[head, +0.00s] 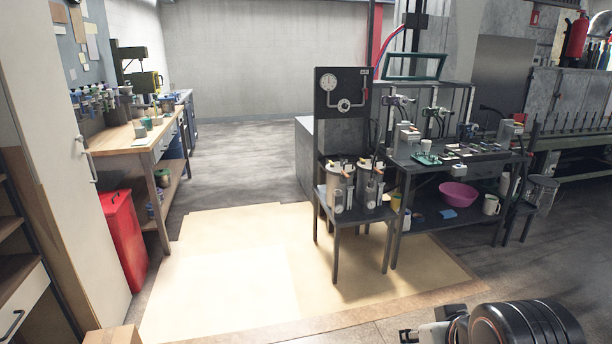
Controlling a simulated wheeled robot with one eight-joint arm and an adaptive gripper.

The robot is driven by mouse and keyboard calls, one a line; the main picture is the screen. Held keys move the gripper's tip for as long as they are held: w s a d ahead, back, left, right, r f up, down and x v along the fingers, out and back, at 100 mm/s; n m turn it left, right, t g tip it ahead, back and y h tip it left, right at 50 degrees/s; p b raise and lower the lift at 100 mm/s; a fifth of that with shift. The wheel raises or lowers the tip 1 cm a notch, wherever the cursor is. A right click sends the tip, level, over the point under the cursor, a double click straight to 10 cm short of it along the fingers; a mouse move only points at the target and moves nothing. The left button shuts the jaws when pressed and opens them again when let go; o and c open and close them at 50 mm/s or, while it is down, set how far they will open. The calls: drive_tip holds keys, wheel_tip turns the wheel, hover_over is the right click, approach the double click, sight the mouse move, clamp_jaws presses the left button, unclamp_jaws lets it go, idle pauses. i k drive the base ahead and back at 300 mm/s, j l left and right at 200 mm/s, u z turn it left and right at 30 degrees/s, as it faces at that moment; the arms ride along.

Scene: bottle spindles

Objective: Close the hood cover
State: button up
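A teal-framed panel (414,78), which looks like the hood cover, stands tilted up on top of a dark-framed hood over the right workbench (425,170). Its frame is raised at the back, and the hood's front is open. Part of my arm shows at the bottom right edge, far from the hood and in front of the bench. I cannot make out gripper fingers there, and nothing of mine touches the cover.
Bench equipment crowds the surface under the hood. A small table (357,213) with metal canisters stands left of it, before a black gauge panel (341,105). A pink bowl (458,195) sits on the lower shelf. The pale floor mat (230,265) is clear; a red bin (123,240) stands left.

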sight(442, 56)
drive_tip(key=i+u, duration=0.4)
drive_tip(key=i, duration=1.5)
drive_tip(key=i+j, duration=0.1)
drive_tip(key=i, duration=2)
drive_tip(key=i+j+z, duration=0.2)
drive_tip(key=i+z, duration=0.25)
drive_tip(key=i, duration=0.25)
drive_tip(key=i+j+z, duration=0.4)
drive_tip(key=i, duration=0.2)
drive_tip(key=i+j+z, duration=0.45)
drive_tip(key=i+j, duration=0.15)
drive_tip(key=i+j+z, duration=0.45)
drive_tip(key=j+z, duration=0.2)
drive_tip(key=i+j+z, duration=0.1)
drive_tip(key=j+z, duration=0.25)
drive_tip(key=j, duration=0.2)
drive_tip(key=i+j+z, duration=0.1)
drive_tip(key=j+z, duration=0.25)
drive_tip(key=j, duration=0.15)
drive_tip(key=j+z, duration=0.35)
drive_tip(key=j, duration=0.15)
